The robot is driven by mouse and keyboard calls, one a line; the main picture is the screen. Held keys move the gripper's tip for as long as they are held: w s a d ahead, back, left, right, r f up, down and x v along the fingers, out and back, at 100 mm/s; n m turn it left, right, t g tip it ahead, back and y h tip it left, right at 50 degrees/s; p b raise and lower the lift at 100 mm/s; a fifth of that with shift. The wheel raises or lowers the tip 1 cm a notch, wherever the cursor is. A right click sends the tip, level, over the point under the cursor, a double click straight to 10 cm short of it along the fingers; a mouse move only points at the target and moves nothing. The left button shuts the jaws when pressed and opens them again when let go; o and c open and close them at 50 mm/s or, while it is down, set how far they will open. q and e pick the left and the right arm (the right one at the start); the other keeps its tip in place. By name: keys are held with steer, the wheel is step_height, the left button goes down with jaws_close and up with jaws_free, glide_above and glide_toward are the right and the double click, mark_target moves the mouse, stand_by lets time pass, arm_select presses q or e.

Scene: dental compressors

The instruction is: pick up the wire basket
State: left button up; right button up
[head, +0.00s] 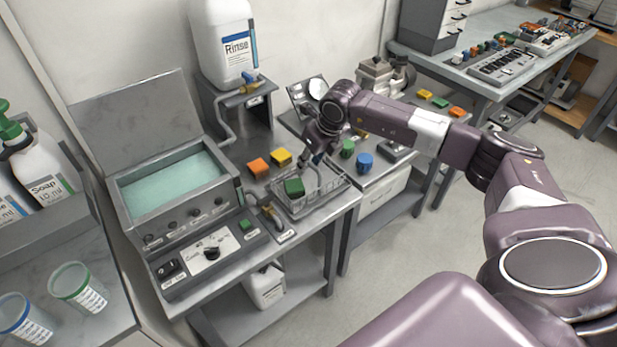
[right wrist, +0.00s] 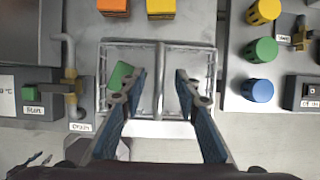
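The wire basket (head: 326,197) sits on the grey bench, right of the basin unit in the head view. It holds a green block (head: 293,187), also seen at the basket's left side in the right wrist view (right wrist: 119,77). In that view the basket (right wrist: 213,72) lies straight ahead, with its handle bar running up the middle. My right gripper (right wrist: 160,76) is open over the basket. Its fingers are on either side of the handle, with a gap showing on each side. Contact with the handle cannot be told. My left gripper is not in view.
A basin of greenish liquid (head: 172,183) stands left of the basket, with a drain valve (head: 268,211) between. Orange (head: 258,167) and yellow (head: 281,157) blocks lie behind. Green (head: 347,149) and blue (head: 364,163) cylinders stand on the bench to the right.

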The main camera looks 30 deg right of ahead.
steer(key=shift+w+f, duration=0.15)
steer(key=shift+f, duration=0.25)
steer(key=shift+c, duration=0.5)
jaws_close()
steer(key=shift+r, duration=0.1)
